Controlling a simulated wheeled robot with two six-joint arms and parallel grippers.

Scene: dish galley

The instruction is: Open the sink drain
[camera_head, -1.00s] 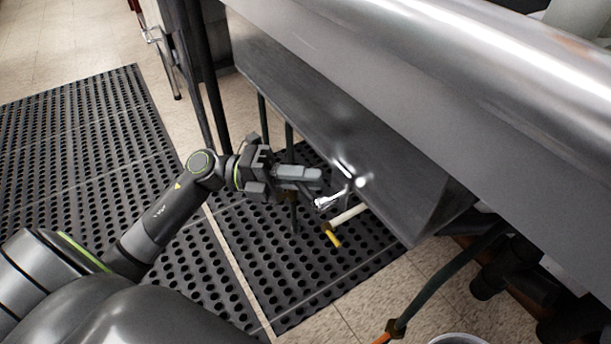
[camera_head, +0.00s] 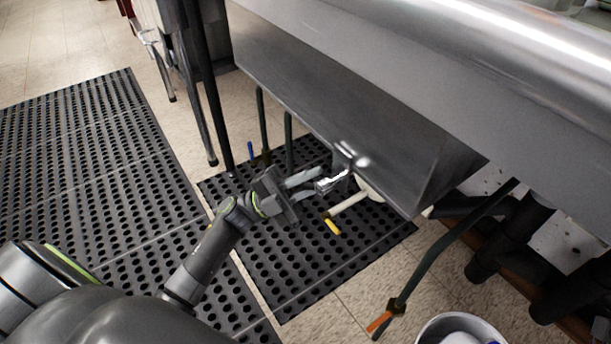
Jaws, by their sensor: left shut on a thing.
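The steel sink (camera_head: 350,105) runs diagonally across the view, with its underside towards the floor mat. A small shiny metal drain lever (camera_head: 333,181) shows below its lower edge. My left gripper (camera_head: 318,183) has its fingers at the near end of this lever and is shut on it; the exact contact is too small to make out. A pale rod with a yellow end (camera_head: 346,206) lies just below and to the right of the fingers, apart from them. My right gripper is not in view.
A black perforated mat (camera_head: 290,255) covers the floor under the gripper. Thin dark legs (camera_head: 210,110) stand behind the arm.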

